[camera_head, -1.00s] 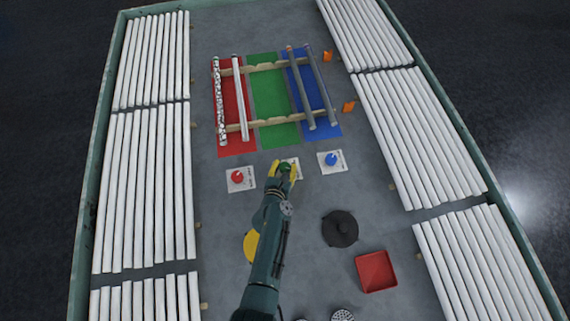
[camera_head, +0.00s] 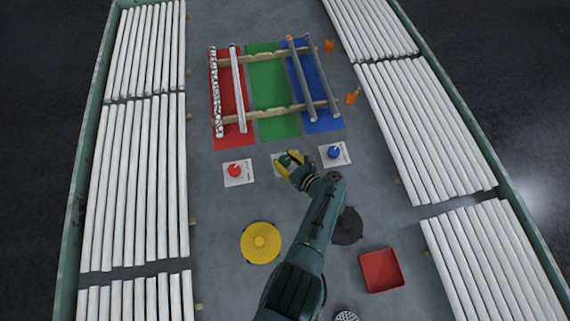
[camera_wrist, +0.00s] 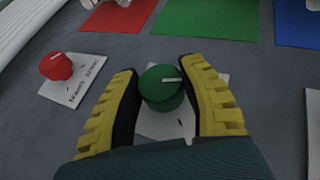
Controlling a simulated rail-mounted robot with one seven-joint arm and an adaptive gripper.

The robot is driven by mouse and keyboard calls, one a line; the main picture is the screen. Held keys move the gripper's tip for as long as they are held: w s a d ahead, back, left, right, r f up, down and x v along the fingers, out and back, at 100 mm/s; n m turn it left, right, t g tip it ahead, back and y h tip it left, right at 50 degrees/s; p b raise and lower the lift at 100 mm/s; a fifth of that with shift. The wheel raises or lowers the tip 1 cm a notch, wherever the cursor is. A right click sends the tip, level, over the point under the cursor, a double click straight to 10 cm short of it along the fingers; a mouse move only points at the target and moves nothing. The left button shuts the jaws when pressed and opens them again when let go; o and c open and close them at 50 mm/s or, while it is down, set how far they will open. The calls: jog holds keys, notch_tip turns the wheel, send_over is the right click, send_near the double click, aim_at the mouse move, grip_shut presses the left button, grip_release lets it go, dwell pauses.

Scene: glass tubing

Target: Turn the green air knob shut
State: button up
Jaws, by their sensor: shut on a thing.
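The green air knob (camera_wrist: 162,88) stands on its white label plate (camera_wrist: 165,122) in the middle of the wrist view. Its white pointer line points to the right and slightly up there. My gripper (camera_wrist: 168,86) has its two yellow-and-black fingers on either side of the knob, shut on it. In the head view my gripper (camera_head: 287,164) covers most of the green knob (camera_head: 285,159), and the plate (camera_head: 278,157) shows only in part.
The red knob (camera_head: 234,170) is to the left and the blue knob (camera_head: 334,152) to the right, each on a white plate. Beyond lie red, green and blue mats with tubes on wooden rails (camera_head: 270,112). A yellow disc (camera_head: 261,242), a dark round object (camera_head: 348,226) and a red tray (camera_head: 381,271) are nearer.

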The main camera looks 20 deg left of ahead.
jog(key=n+g+b, duration=0.2)
jog(key=b, duration=0.2)
jog(key=f+n+g+y+b, duration=0.1)
jog(key=n+g+b, duration=0.1)
jog(key=b, duration=0.3)
jog(key=shift+f+b, duration=0.2)
jog(key=shift+b, duration=0.1)
jog(key=g+b, duration=0.1)
jog(key=n+g+b, duration=0.1)
jog(key=b, duration=0.1)
jog(key=shift+r+b, duration=0.25)
jog(key=shift+b, duration=0.05)
jog(key=shift+r+n+g+b, duration=0.25)
jog(key=shift+n+g+b, duration=0.15)
jog(key=shift+b, duration=0.15)
jog(key=shift+r, duration=0.1)
jog(key=o, duration=1.2)
jog(key=shift+a, duration=0.15)
jog(key=shift+r, duration=0.1)
